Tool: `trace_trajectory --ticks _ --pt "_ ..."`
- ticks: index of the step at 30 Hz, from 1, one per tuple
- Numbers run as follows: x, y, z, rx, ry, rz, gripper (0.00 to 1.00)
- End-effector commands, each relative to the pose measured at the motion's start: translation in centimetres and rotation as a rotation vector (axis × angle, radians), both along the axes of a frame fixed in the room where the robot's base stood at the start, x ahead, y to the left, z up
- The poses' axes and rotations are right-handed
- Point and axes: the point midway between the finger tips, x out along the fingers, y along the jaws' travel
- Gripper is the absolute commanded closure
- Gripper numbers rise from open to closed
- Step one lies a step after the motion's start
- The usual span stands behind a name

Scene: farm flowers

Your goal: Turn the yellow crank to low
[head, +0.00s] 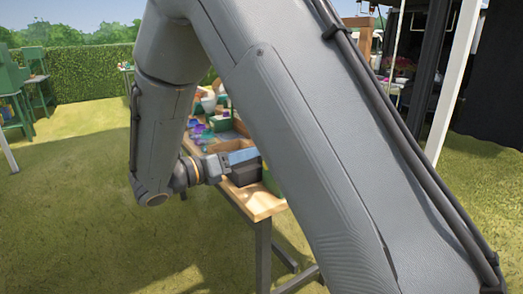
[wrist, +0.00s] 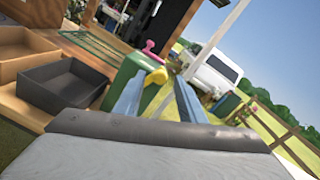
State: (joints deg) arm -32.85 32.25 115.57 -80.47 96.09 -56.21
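In the wrist view, the yellow crank (wrist: 157,76) shows as a small yellow piece at the right side of a green box (wrist: 130,69). A pink part (wrist: 150,46) stands up from the top of that box. My gripper (wrist: 160,92) has its two blue-grey fingers apart, with nothing held between them. The crank appears beyond and between the fingertips, nearer the left one; I cannot tell whether they touch. The crank's setting and any low mark are not readable. In the head view, my arm hides most of the box, and my gripper (head: 238,157) is over the table.
A black tray (wrist: 62,85) and a wooden tray (wrist: 20,45) lie left of the green box. The wooden table (head: 262,207) also holds pots and colourful items farther back. A white vehicle (wrist: 212,68) stands beyond. Grass around the table is open.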

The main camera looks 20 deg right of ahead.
Motion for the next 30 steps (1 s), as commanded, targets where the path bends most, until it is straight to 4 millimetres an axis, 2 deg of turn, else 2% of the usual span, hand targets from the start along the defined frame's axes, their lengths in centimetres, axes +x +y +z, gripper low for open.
trace_trajectory --ticks 1,6,18,24,25,30 --pt "0.2 -0.9 0.0 0.000 0.000 -0.003 0.63" --pt "1.0 -2.7 0.0 0.000 0.000 -0.001 0.63" --pt "1.3 -3.4 -0.1 0.002 0.000 0.000 0.63" --pt "1.3 -3.4 -0.1 0.002 0.000 0.000 0.97" --pt "1.3 -3.4 -0.1 0.002 0.000 0.000 1.00" --pt "1.3 -3.4 -0.1 0.002 0.001 0.000 1.00"
